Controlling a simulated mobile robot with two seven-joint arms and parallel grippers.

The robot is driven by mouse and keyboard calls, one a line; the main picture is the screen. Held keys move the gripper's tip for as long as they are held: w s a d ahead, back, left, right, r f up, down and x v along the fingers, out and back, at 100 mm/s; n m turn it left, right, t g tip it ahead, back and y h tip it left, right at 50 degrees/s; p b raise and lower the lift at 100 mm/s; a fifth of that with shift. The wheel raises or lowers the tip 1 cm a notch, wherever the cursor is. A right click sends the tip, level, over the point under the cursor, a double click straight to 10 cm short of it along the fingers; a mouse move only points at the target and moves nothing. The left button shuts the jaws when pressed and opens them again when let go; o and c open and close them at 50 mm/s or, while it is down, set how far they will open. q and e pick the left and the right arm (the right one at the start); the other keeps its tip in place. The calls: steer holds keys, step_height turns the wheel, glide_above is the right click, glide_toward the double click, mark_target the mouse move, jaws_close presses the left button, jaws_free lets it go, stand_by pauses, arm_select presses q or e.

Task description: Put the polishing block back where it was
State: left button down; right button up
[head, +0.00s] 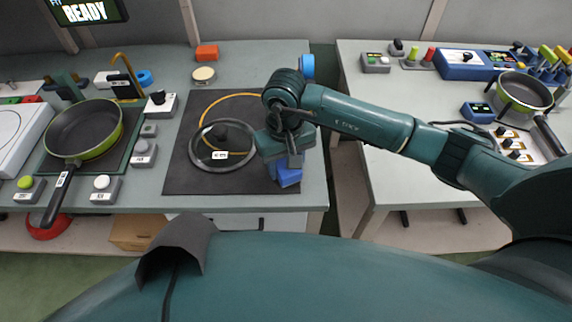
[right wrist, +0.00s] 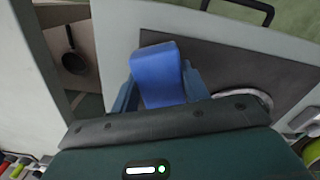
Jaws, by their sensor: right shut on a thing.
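My right gripper (head: 284,165) reaches in over the near right part of the dark mat (head: 180,178). It is shut on a blue block (head: 290,178), which looks like the polishing block. In the right wrist view the blue block (right wrist: 158,75) sits between the two blue fingers (right wrist: 160,92), over or near the mat's edge. I cannot tell whether the block touches the mat. Part of the block is hidden by the gripper. My left gripper is not in view.
A glass lid (head: 206,157) lies on the mat left of my gripper, with a yellow ring (head: 228,96) behind. A pan (head: 80,132) stands at left. An orange block (head: 207,52) and round pad (head: 203,74) are at the back. A gap separates the right table (head: 385,165).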

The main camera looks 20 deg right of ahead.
steer(key=shift+f, duration=0.7)
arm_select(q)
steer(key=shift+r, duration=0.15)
arm_select(e)
steer(key=shift+f, duration=0.15)
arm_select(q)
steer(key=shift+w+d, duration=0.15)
arm_select(e)
steer(key=o, duration=1)
steer(key=shift+c, duration=0.2)
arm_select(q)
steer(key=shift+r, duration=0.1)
